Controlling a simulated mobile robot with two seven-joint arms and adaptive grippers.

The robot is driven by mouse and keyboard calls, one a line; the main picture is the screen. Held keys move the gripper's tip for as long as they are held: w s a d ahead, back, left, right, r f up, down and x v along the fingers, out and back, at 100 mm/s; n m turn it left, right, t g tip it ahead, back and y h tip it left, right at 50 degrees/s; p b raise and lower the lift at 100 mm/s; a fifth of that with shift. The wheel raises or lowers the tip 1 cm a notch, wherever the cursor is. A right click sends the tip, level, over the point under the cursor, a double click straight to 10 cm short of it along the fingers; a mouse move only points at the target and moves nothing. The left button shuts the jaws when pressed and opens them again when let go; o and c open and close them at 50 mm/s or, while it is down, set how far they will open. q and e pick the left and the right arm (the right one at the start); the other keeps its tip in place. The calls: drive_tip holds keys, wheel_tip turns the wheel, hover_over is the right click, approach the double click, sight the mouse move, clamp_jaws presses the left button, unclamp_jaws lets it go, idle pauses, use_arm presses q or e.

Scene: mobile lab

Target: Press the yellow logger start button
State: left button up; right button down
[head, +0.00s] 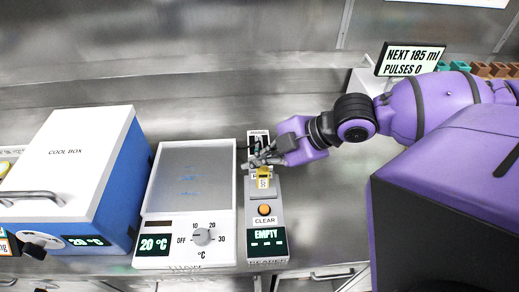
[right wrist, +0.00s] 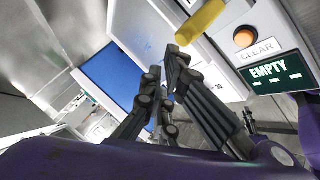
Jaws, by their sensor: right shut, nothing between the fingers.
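My right gripper (head: 258,160) comes in from the right over the narrow grey device with the CLEAR button (head: 264,222). It is shut and empty; its dark fingers also show in the right wrist view (right wrist: 163,65). A small yellow piece with a dark mark (head: 263,178) is on that device, just below the fingertips in the head view. In the right wrist view a yellow cylinder (right wrist: 200,22) shows close to the fingertips; I cannot tell whether they touch. I cannot tell whether it is the logger button. My left gripper does not show clearly.
A heater with a knob (head: 202,236) reads 20 °C, left of the narrow device. A blue and white cool box (head: 75,160) stands further left. Yellow-marked items are cut off at the left edge. A sign (head: 410,60) reads NEXT 185 ml, PULSES 0.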

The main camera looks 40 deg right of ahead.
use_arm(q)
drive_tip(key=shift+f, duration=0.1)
use_arm(e)
drive_tip(key=shift+f, duration=0.3)
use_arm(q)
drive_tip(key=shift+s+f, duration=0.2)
use_arm(e)
drive_tip(key=shift+f, duration=0.5)
idle(0.6)
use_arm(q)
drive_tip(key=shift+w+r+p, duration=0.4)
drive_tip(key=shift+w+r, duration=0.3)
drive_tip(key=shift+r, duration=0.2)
use_arm(e)
drive_tip(key=shift+r, duration=0.95)
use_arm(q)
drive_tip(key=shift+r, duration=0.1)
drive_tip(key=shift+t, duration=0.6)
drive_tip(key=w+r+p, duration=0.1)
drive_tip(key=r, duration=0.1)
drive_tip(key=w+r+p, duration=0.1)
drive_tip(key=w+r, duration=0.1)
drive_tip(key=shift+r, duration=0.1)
use_arm(e)
wheel_tip(320, 180, up, 5)
